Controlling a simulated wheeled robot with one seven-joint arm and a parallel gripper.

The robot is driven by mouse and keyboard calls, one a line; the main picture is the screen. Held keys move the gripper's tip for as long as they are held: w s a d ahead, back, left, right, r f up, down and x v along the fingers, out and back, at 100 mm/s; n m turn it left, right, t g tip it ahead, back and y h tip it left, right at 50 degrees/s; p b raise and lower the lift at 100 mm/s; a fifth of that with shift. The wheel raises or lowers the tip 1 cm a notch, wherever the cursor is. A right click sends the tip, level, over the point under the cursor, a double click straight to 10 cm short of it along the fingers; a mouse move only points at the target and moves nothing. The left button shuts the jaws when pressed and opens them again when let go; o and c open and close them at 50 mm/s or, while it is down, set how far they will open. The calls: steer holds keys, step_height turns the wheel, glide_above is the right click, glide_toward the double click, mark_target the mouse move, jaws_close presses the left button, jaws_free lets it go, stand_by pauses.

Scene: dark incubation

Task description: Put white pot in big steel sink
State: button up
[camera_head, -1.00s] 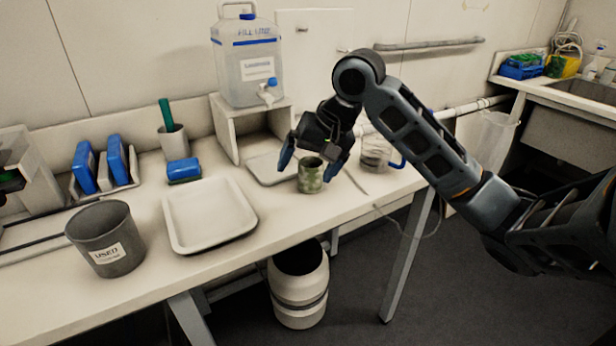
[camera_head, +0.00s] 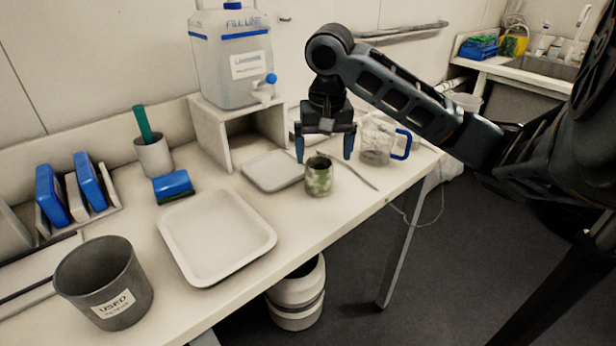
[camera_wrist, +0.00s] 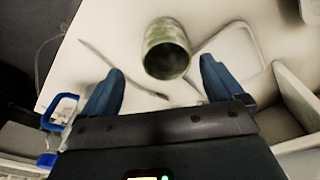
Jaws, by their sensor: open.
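A small pot (camera_head: 319,176), mottled green and whitish, stands upright on the bench; no plainly white pot is clear on the bench top. My gripper (camera_head: 324,158) is open and empty just above and behind it, pointing down, with a finger toward each side. In the wrist view the pot (camera_wrist: 166,50) shows in the gap beyond the two blue fingers, apart from both. The steel sink (camera_head: 545,67) is set in a separate counter at the upper right; its inside is mostly hidden.
A clear jug with a blue handle (camera_head: 403,144) stands close right of the gripper. A flat grey tray (camera_head: 272,171), a white tray (camera_head: 216,236) and a grey bin (camera_head: 103,282) lie leftward. A white barrel-like container (camera_head: 297,300) stands under the bench. Open floor separates bench and sink.

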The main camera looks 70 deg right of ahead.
mark_target(319, 175)
steer(key=f, duration=0.5)
steer(key=w+f, duration=0.1)
steer(key=f, duration=0.1)
steer(key=shift+d+f, duration=0.1)
steer(key=shift+f, duration=0.05)
steer(key=shift+c, duration=0.2)
steer(key=c, duration=1.2)
